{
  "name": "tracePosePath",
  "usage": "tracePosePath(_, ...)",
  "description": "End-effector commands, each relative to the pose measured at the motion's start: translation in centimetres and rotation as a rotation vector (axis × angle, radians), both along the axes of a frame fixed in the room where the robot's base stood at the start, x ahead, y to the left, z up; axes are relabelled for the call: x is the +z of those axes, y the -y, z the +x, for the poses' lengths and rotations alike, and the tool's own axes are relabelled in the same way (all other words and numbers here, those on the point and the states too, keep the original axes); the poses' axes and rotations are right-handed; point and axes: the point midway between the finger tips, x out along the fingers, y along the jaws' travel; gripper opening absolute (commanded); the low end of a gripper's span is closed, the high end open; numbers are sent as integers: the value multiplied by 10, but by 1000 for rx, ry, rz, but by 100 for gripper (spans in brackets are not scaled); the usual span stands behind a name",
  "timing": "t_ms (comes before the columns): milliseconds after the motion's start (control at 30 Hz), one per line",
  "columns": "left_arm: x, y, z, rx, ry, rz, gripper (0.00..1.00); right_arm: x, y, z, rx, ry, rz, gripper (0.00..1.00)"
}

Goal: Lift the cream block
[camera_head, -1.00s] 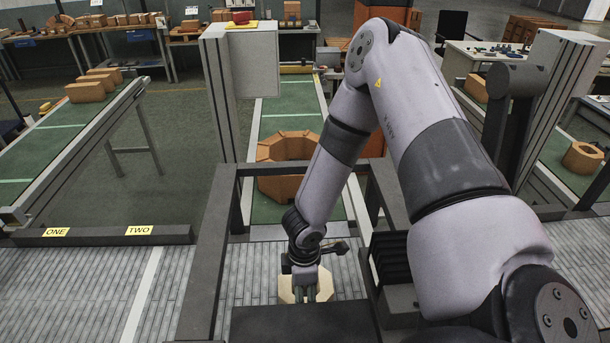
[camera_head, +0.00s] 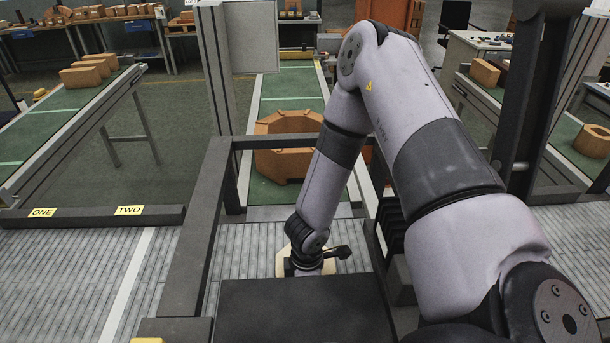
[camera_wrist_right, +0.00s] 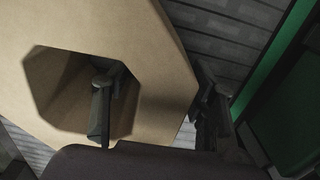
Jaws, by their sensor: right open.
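The cream block (camera_head: 281,262) lies on the grey slatted floor and is mostly hidden behind my arm and a dark panel in the head view. In the right wrist view the block (camera_wrist_right: 110,22) is large and close, with an angular hole through it. My right gripper (camera_wrist_right: 155,90) is open. One finger is at the hole and the other is outside the block's edge, so the block's wall lies between them. I cannot tell if either finger touches it. My left gripper is not in view.
Behind the block, a large orange-brown ring (camera_head: 286,155) sits on a green conveyor (camera_head: 290,92). A dark kerb with labels ONE and TWO (camera_head: 95,216) runs at the left. More brown blocks (camera_head: 88,72) rest on the left conveyor. The floor at left is clear.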

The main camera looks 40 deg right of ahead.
Motion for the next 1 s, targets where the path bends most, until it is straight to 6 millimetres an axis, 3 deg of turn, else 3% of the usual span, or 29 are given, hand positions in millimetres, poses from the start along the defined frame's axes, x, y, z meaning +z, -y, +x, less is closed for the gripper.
tracePosePath(167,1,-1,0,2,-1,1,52,1,0,0,0,0,0,52)
tracePosePath(900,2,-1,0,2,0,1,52,1,0,0,1,1,-1,2)
tracePosePath(1000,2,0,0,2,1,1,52,1,0,0,1,1,-1,0)
